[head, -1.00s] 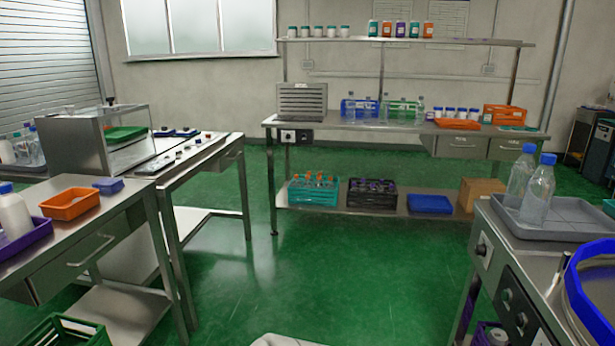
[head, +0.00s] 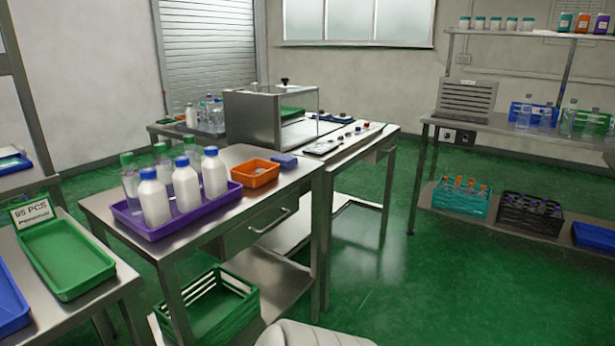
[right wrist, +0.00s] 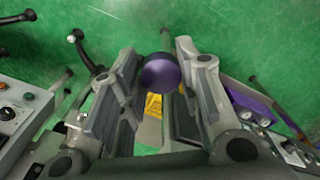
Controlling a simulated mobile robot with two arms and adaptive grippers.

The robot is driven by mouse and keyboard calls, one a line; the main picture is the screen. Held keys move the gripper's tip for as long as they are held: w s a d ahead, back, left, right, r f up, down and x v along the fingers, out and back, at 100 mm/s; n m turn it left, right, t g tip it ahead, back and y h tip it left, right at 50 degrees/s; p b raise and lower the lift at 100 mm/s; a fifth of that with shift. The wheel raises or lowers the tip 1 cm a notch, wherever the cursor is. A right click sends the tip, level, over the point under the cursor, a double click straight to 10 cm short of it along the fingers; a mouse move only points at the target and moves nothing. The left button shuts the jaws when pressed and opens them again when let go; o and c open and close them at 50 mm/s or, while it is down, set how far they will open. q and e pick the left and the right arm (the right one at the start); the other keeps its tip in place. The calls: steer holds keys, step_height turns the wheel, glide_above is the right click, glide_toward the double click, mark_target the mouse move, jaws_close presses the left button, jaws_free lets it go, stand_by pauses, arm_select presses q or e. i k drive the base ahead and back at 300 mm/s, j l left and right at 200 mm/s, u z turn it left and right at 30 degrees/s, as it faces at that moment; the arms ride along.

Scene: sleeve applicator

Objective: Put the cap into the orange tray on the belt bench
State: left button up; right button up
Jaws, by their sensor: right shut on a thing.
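A round dark purple cap (right wrist: 160,76) is between the fingertips of my right gripper (right wrist: 157,58) in the right wrist view. The gripper is shut on it and holds it above the green floor. The orange tray (head: 255,174) sits on the steel bench (head: 213,168) left of the middle in the head view. It looks empty. My grippers do not show in the head view, and my left gripper is in neither view.
A purple tray (head: 172,229) of white and clear bottles stands left of the orange tray, with a small blue box (head: 284,161) at its right. A green crate (head: 208,306) is below. A green tray (head: 68,262) is at far left. Green floor (head: 410,285) is clear at right.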

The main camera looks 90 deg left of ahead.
mark_target(249, 182)
steer(key=j+u, duration=0.15)
steer(key=u, duration=3.2)
